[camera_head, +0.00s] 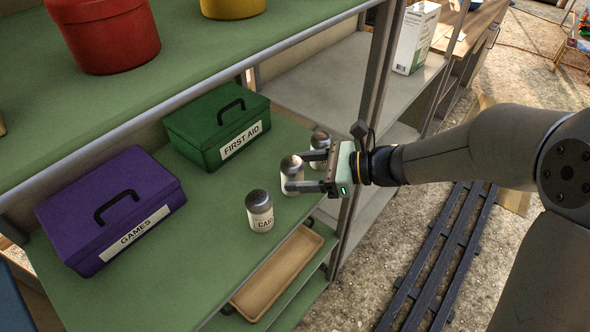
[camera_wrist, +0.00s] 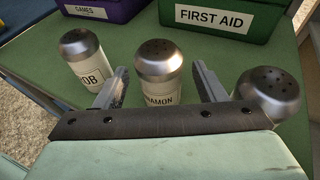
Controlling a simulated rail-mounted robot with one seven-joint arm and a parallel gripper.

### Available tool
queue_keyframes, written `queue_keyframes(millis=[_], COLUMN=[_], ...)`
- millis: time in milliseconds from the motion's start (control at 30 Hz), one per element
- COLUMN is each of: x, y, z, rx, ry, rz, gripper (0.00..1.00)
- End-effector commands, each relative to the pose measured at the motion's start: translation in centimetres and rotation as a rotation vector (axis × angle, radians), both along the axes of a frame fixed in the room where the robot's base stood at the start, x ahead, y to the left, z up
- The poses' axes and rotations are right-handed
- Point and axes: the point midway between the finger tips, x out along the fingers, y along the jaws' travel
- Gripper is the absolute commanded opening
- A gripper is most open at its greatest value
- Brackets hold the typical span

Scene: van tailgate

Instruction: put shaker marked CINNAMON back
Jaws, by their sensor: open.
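The shaker marked CINNAMON (camera_head: 292,178) stands upright on the green shelf, with a silver cap and a pale body. In the wrist view the end of its label, "NAMON", shows on the shaker (camera_wrist: 160,78). My gripper (camera_head: 295,171) is open, with one finger on each side of this shaker; contact cannot be told. A shaker whose label reads "CAR" (camera_head: 260,212) stands to its left, and shows "OB" in the wrist view (camera_wrist: 84,62). A third shaker (camera_head: 320,146) stands behind the far finger; its label is hidden.
A purple GAMES box (camera_head: 140,192) and a green FIRST AID box (camera_head: 205,118) stand at the back of the shelf. A tan tray (camera_head: 275,272) lies below it. A grey post (camera_head: 372,90) rises close to my gripper. Red (camera_head: 105,35) and yellow containers stand on the upper shelf.

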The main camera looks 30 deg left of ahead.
Motion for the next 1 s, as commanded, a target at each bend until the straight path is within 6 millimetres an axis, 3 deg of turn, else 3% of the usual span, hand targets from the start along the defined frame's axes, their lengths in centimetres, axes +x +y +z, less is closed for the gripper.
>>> queue_keyframes(millis=[200,433,867,1000], x=[1.7,2.8,3.2,6.0], y=[-4.6,-8.1,-9.3,-9.5], z=[1.4,2.5,3.0,3.4], rx=[0.0,0.0,-0.003,-0.044], ry=[-0.002,0.0,0.005,0.085], rz=[-0.006,-0.003,-0.011,-0.235], gripper=[0.64,0.64,0.64,0.64])
